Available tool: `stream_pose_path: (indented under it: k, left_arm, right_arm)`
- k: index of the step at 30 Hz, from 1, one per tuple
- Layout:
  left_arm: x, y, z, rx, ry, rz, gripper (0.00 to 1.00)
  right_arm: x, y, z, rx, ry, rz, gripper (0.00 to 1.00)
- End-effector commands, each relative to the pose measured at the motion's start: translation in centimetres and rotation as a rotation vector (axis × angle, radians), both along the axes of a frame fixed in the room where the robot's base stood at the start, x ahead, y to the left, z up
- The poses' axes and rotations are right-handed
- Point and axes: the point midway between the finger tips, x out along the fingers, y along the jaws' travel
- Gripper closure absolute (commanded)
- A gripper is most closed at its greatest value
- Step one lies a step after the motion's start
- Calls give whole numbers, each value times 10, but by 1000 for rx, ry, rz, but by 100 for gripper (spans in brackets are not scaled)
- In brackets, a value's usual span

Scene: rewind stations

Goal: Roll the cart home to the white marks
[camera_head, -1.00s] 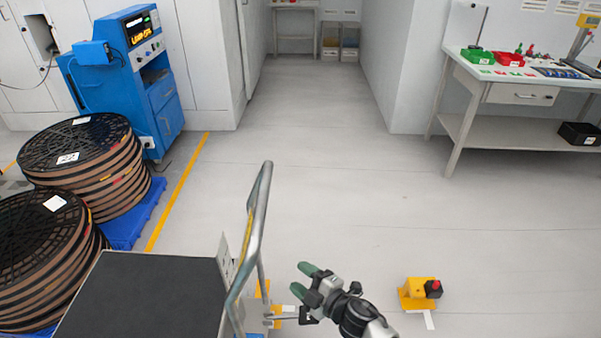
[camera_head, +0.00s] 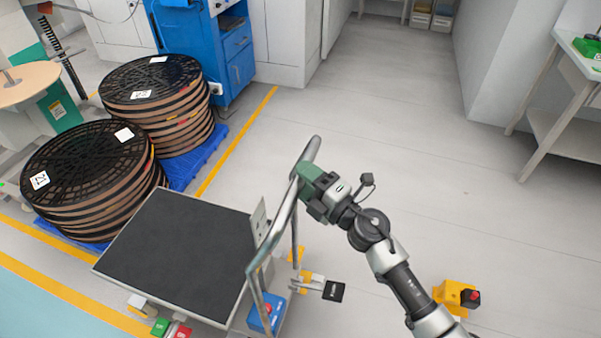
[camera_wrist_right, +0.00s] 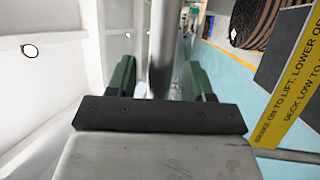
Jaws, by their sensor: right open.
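The cart has a dark flat deck (camera_head: 175,250) and a grey tubular push handle (camera_head: 283,215) at its right end. My right gripper (camera_head: 312,180) is at the upper part of the handle. In the right wrist view its two green fingers (camera_wrist_right: 157,80) are apart, and the grey handle tube (camera_wrist_right: 163,45) shows between them. Whether they touch it I cannot tell. My left gripper is not in view.
Stacked black-topped reels (camera_head: 85,170) stand on blue pallets left of the cart. A yellow block with a red-and-black part (camera_head: 456,296) sits on the floor at right. A workbench (camera_head: 560,140) stands far right. The floor beyond the handle (camera_head: 400,130) is clear.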

Motion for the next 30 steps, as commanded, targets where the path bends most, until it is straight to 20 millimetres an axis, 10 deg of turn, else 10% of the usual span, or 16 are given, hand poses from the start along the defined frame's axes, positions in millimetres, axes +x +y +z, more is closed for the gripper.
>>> stream_pose_path:
  k: [13, 23, 30]
  left_arm:
    - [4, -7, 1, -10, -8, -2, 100]
    - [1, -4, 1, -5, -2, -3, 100]
    - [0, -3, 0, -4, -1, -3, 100]
  right_arm:
    - [7, 9, 2, 1, 1, 0, 50]
    - [7, 9, 2, 0, 1, 0, 100]
    - [8, 7, 1, -1, 1, 0, 100]
